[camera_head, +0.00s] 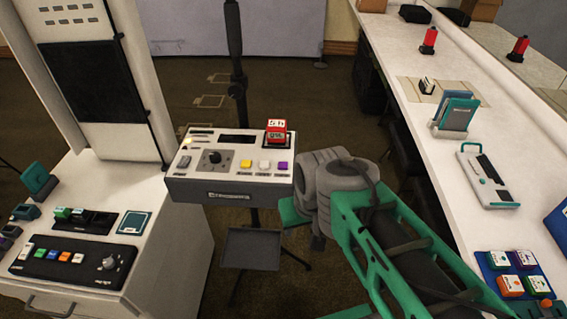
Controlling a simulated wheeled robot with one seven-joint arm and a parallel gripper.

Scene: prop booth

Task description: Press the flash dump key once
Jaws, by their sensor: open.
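A white console (229,177) stands on a dark post in the middle of the view. Labels below the keys are too small to read, so I cannot tell which is the flash dump key.
A white cabinet at left holds a black panel (73,257) with several coloured keys. A long white counter (458,143) at right carries a teal-handled device (487,175) and a blue tray (490,262) of coloured blocks. A dark tray (251,248) is below the console.

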